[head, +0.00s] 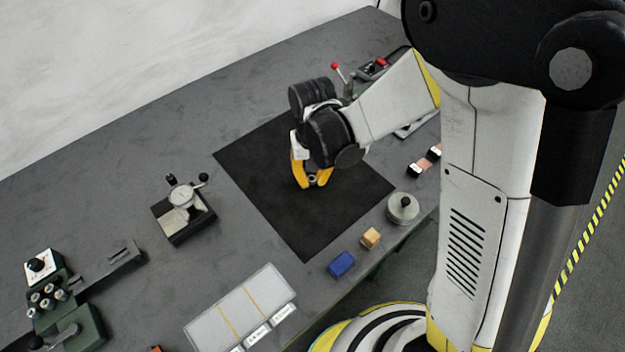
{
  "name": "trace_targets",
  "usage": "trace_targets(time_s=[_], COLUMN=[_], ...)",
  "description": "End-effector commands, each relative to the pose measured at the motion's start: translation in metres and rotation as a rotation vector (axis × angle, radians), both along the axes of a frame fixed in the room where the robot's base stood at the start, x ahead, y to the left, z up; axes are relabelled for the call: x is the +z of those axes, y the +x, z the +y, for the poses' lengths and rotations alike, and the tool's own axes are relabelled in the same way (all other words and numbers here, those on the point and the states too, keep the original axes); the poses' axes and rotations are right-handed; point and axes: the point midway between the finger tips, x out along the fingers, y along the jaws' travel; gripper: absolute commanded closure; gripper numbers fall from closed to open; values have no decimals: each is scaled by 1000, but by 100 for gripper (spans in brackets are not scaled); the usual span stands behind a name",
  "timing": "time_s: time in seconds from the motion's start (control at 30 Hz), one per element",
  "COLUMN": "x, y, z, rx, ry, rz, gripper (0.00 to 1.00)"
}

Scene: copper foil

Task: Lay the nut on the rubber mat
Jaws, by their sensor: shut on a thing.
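My gripper (312,180) has yellow fingers and points down over the black rubber mat (305,230). It is shut on the small metal nut (312,178), which shows as a small grey ring between the fingertips. The nut is over the middle of the mat. I cannot tell from this view whether it touches the mat or hangs just above it. My wrist hides the back part of the mat.
A blue block (341,264), a wooden block (370,238) and a round grey lidded piece (402,208) stand along the front edge. A dial device (184,210) stands left of the mat. Bare grey table surrounds the mat's left side.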

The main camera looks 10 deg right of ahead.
Motion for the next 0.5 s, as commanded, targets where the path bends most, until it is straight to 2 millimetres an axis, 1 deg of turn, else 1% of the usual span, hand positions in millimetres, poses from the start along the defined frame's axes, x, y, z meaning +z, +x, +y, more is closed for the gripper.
trace_targets(time_s=[0.13,0.27,0.3,0.33,0.5], x=[1,-4,-2,-2,-2], y=[0,0,0,0,0], z=[0,0,0,0,0], rx=[0,0,0,0,0], ry=[0,0,0,0,0], rz=[0,0,0,0,0], gripper=[100,100,68,61,61])
